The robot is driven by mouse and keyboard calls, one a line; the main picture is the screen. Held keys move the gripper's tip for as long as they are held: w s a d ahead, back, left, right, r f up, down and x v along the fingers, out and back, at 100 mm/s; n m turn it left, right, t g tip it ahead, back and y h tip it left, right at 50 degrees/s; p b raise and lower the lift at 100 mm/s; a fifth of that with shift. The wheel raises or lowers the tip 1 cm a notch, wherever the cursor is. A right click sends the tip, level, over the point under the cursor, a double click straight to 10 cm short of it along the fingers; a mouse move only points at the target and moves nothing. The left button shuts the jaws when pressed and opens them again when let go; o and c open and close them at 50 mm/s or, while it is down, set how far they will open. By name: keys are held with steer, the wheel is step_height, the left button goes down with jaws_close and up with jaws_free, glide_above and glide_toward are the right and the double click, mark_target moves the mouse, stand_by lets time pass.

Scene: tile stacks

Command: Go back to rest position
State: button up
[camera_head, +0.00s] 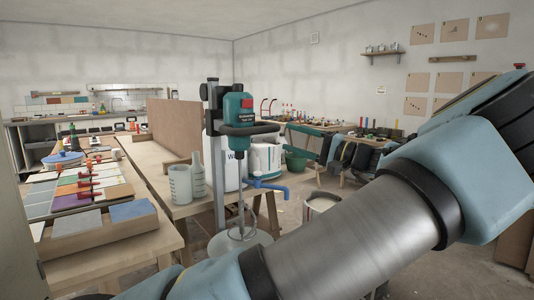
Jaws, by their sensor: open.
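My arm crosses the foreground in the head view, from the bottom left to the right edge, with a metal-coloured link and pale blue joint covers. My gripper is out of view, so I cannot see its fingers or what is near them. The arm hides the floor at the lower right and part of the benches behind it.
A wooden workbench (160,254) at left carries coloured tiles (75,200) and a tile stack (100,226). A bucket (318,205) stands on the floor behind my arm.

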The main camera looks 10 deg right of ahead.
steer(key=a+f+n+g+h, duration=0.15)
steer(key=a+f+g, duration=0.35)
steer(key=a+f, duration=0.55)
steer(key=a+f+g+h, duration=0.3)
steer(key=a+f+g, duration=0.35)
steer(key=a, duration=0.65)
steer(key=s+a+f+n+g+h+p, duration=0.1)
steer(key=s+a+f+n+g+h, duration=0.1)
steer(key=s+a+f+h, duration=0.5)
steer(key=s+d+r+n+t+h, duration=0.1)
steer(key=s+r+n+h, duration=0.1)
steer(key=s, duration=0.6)
steer(key=shift+d+r+n+t+h+p, duration=0.3)
steer(key=shift+r+h, duration=0.45)
steer(key=shift+r, duration=0.5)
